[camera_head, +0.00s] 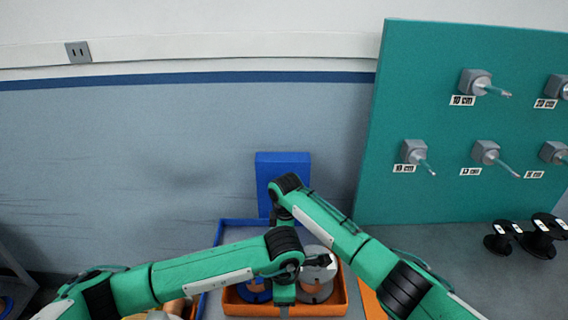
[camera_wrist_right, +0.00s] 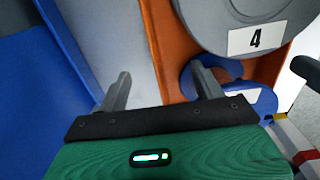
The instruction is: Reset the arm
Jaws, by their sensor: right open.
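My right gripper (camera_wrist_right: 163,82) is open with nothing between its fingers in the right wrist view. It is above or beside the orange bin's wall (camera_wrist_right: 168,50); the exact height is unclear. A grey disc with a label "4" (camera_wrist_right: 222,28) and a blue disc (camera_wrist_right: 262,98) lie beyond the right finger. In the head view my right arm bends over and hangs down at the orange bin (camera_head: 325,309), its fingers hidden. My left arm crosses in front of it, with the dark left gripper (camera_head: 322,261) over the grey disc (camera_head: 316,289); its jaws are unclear.
A teal board (camera_head: 440,140) with labelled pegs (camera_head: 487,153) stands at the right, its visible pegs bare. Black spools (camera_head: 540,238) stand on the table below it. A blue box (camera_head: 283,165) stands behind my arms, near a blue-edged tray (camera_head: 222,238). My two arms are close together.

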